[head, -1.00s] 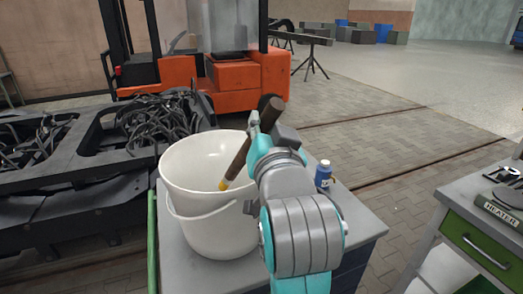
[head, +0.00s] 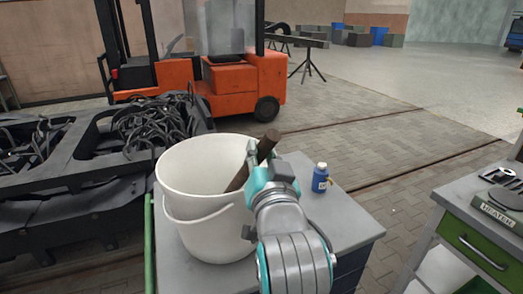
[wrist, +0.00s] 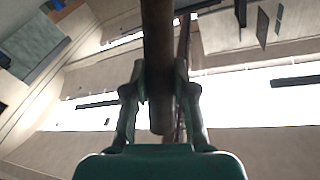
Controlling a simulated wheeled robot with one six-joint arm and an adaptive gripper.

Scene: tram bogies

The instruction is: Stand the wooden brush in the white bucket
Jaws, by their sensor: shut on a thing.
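The white bucket (head: 205,228) stands on the grey top of a cart, its handle hanging down the front. The wooden brush is a dark brown stick; its upper end (head: 270,137) sticks up past my gripper (head: 258,158). The brush leans, with its lower part going down inside the bucket's right rim; its lower end is hidden by the bucket wall. My gripper is shut on the brush at the bucket's right side. In the wrist view the brush handle (wrist: 158,50) runs between the two fingers (wrist: 160,95).
A blue bottle (head: 321,178) stands on the cart top (head: 345,222) right of my gripper. A green-drawer cabinet (head: 480,240) is at the right. Dark bogie frames with cables (head: 160,125) lie at the left, and an orange forklift (head: 235,85) stands behind.

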